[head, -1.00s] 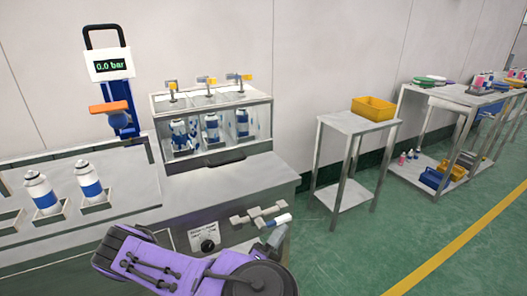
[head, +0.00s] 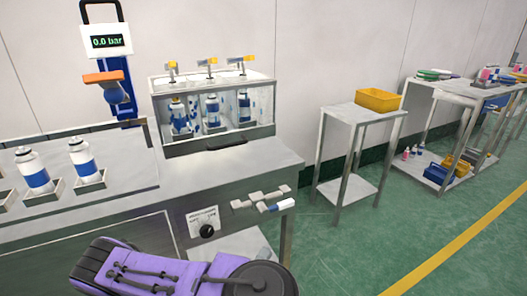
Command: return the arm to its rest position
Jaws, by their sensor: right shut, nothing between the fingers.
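My purple arm (head: 175,278), which I take to be the right one, crosses the bottom of the head view in front of the bench. It has a dark ribbed end at the left and a round black joint at the right. The fingertips of my right gripper cannot be made out clearly; it is shut and I see nothing held in it. The arm is apart from the cans and the glass-fronted machine. My left gripper is out of view.
The bench (head: 225,172) carries white-and-blue cans (head: 82,160) in holders and a glass-fronted machine (head: 213,110). A gauge (head: 106,41) reads 0.0 bar. A knob (head: 206,230) and a valve-like fitting (head: 262,198) sit on the front.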

